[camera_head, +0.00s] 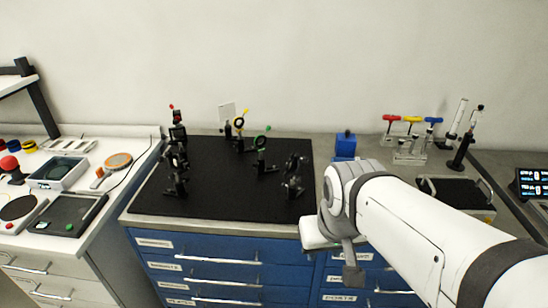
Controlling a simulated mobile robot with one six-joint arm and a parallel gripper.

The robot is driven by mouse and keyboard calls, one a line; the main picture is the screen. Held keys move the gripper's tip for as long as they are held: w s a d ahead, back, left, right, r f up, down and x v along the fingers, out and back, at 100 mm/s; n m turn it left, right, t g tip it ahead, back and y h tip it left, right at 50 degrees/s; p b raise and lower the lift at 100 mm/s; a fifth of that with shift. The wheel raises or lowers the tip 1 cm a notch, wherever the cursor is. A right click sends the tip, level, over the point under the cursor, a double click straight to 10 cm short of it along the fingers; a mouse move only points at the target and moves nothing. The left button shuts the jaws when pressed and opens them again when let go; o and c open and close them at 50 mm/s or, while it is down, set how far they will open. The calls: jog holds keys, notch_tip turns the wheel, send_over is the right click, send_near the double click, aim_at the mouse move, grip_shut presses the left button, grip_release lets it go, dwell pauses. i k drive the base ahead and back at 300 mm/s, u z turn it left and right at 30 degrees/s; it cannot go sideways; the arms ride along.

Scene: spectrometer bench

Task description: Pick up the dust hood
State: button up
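I cannot pick out a dust hood for certain. A small blue box-like object (345,145) stands at the back edge, just right of the black breadboard (222,204); I cannot tell whether it is the hood. My arm reaches in from the lower right. Its wrist end, with a grey piece of my gripper (353,275) hanging down, is in front of the blue drawers, right of the breadboard. The fingers cannot be made out, and nothing is seen held. My arm hides part of the bench behind it.
Several optic mounts (292,178) stand on the breadboard. Red, yellow and blue-handled tools (412,120) stand in a rack at the back right. The left bench (120,197) holds dishes and instruments.

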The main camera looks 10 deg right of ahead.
aim_at(345, 144)
jog(key=k, duration=0.4)
jog(key=z, duration=0.75)
jog(key=i, duration=0.95)
jog(key=u, duration=0.35)
